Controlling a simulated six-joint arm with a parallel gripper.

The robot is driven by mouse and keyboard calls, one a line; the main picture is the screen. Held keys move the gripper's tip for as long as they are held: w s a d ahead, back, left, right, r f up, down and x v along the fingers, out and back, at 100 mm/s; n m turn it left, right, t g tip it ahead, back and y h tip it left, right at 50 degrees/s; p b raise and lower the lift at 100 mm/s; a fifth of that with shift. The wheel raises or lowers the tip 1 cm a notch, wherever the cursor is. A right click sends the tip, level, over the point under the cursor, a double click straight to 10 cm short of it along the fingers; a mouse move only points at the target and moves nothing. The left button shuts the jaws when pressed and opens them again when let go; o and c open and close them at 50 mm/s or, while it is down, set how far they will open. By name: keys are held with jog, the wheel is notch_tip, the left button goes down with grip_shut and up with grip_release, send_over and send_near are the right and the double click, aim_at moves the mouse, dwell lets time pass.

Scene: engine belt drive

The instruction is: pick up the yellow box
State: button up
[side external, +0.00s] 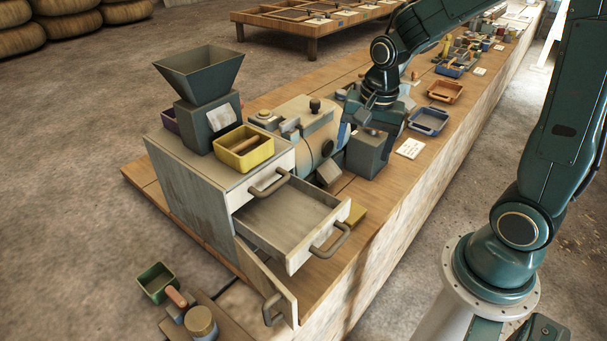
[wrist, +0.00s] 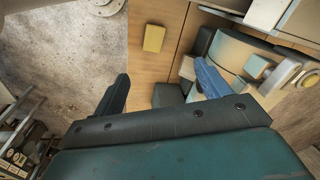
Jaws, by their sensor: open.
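A small yellow box (wrist: 154,38) lies on the wooden bench top in the wrist view, beyond my fingertips. In the side view the yellow box (side external: 356,213) shows beside the open drawer, partly hidden by the drawer front. My gripper (wrist: 163,72) is open, with its two fingers apart and nothing between them. In the side view my gripper hangs over the bench by the engine-like machine, farther along the bench than the yellow box; its fingertips are hard to make out there.
A grey cabinet (side external: 185,190) has an open drawer (side external: 290,222) and an open door (side external: 268,280) near the box. A yellow tray (side external: 243,160) and a hopper (side external: 208,90) stand on top. The machine (side external: 305,128) sits behind. Blue (side external: 428,121) and orange (side external: 444,92) trays lie farther along.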

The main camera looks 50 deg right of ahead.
notch_tip(320, 180, down, 9)
jog(key=w+d+m+g, duration=0.1)
jog(key=w+d+m, duration=0.1)
jog(key=m, duration=0.3)
jog(key=shift+d+g, duration=0.3)
jog(key=shift+d, duration=0.15)
jog(key=shift+f, duration=0.1)
send_over(352, 212)
jog(key=shift+a+f, duration=0.1)
jog(key=shift+f, duration=4.1)
jog(key=shift+f, duration=2.6)
jog(key=c, duration=1.1)
